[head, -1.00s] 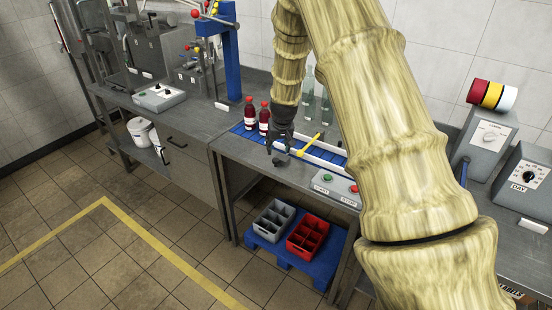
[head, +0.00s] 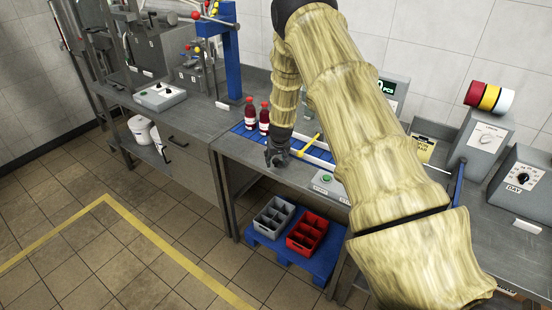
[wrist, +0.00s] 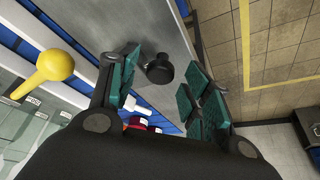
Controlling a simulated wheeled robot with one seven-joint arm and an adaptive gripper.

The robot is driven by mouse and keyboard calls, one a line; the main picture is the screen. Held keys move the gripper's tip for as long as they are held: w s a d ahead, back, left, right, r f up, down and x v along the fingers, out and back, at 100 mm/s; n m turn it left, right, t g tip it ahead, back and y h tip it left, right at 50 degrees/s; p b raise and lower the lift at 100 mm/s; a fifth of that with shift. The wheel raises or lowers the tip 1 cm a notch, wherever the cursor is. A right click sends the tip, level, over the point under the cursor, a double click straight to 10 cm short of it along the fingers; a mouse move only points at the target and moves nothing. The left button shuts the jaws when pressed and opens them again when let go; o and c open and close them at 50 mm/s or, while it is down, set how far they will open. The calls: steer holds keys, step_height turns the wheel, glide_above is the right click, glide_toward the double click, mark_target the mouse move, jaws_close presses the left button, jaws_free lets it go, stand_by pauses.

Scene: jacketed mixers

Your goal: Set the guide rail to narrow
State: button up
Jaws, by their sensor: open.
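The yellow lever (head: 308,145) lies across the white guide rail (head: 319,153) on the blue conveyor. In the wrist view, the lever's yellow ball end (wrist: 55,65) is at the left, outside my fingers. My gripper (head: 277,157) is at the front edge of the conveyor table, left of the lever in the head view. It is open and empty. In the wrist view, a small black knob (wrist: 158,70) on the grey table edge shows between the teal finger pads, with gaps on both sides. Small white labels (wrist: 33,100) near the lever are too small to read.
Two red bottles (head: 264,118) stand on the conveyor behind my gripper. A button box with a green button (head: 325,179) stands to the right, partly behind my arm. Grey (head: 273,216) and red (head: 307,232) crates sit on a blue pallet below. The floor in front is clear.

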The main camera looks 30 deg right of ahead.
steer(key=shift+f, duration=0.15)
steer(key=shift+c, duration=0.2)
jaws_close()
steer(key=shift+w+d+f+b, duration=0.1)
steer(key=shift+w+d+b, duration=0.2)
steer(key=shift+d, duration=0.2)
steer(key=shift+w+d+r+b, duration=0.15)
steer(key=shift+d+b, duration=0.1)
steer(key=shift+d, duration=0.3)
steer(key=shift+w+d+f+b, duration=0.15)
steer(key=shift+w+d+b, duration=0.15)
steer(key=shift+d, duration=0.2)
steer(key=shift+d+r, duration=0.1)
steer(key=shift+r, duration=0.15)
steer(key=shift+c, duration=1.3)
jaws_free()
steer(key=o, duration=0.3)
steer(key=shift+d+f, duration=0.1)
steer(key=shift+f, duration=0.05)
